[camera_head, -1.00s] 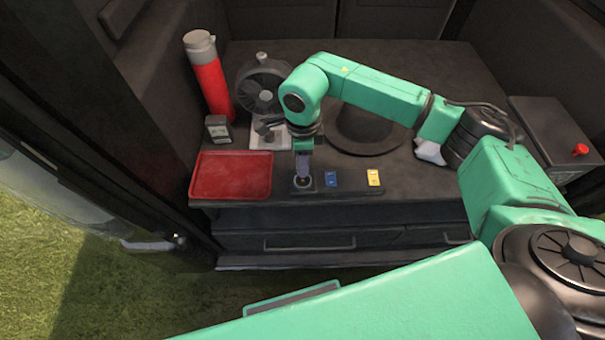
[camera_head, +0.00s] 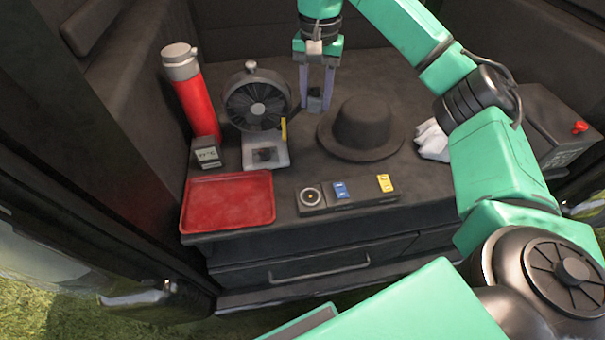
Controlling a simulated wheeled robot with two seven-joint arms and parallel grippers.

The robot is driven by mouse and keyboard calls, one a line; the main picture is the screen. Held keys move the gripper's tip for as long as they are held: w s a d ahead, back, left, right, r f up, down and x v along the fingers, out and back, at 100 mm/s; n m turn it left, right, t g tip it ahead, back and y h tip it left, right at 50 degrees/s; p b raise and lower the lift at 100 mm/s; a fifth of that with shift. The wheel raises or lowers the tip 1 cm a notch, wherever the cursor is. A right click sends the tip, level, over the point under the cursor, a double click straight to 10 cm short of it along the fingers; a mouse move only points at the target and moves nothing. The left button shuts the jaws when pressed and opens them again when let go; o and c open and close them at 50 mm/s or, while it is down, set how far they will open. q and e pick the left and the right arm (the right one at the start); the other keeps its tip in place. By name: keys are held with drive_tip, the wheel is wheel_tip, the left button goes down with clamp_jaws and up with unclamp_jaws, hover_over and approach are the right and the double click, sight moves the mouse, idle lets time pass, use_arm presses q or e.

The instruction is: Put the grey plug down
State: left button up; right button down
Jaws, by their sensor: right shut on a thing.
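My right gripper (camera_head: 316,104) is at the back of the dark worktop (camera_head: 365,85), behind and left of the hat. Its two fingers point down. The grey plug (camera_head: 315,98) shows as a small dark grey piece between the fingertips, and the gripper is shut on it. The piece is low, near the worktop; I cannot tell whether it touches. A round socket (camera_head: 311,196) at the left end of the panel strip (camera_head: 360,195) at the front edge shows uncovered. My left gripper is not in view.
A black hat (camera_head: 361,128) lies right of the gripper. A fan (camera_head: 257,105) stands to the left, with a red flask (camera_head: 193,95), a small meter (camera_head: 207,153) and a red tray (camera_head: 229,201). A white cloth (camera_head: 433,141) and a black box (camera_head: 555,130) are right.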

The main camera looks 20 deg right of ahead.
drive_tip(key=shift+d+f, duration=0.15)
drive_tip(key=shift+f, duration=0.2)
approach(313, 170)
wheel_tip(313, 170, down, 6)
drive_tip(key=shift+r, duration=0.25)
drive_tip(key=shift+w+f+b, duration=0.1)
drive_tip(key=shift+f+b, duration=0.55)
drive_tip(key=shift+b, duration=0.15)
drive_tip(key=shift+c, duration=2.2)
unclamp_jaws()
drive_tip(key=shift+r, duration=0.1)
wheel_tip(313, 170, up, 13)
drive_tip(key=shift+p, duration=0.3)
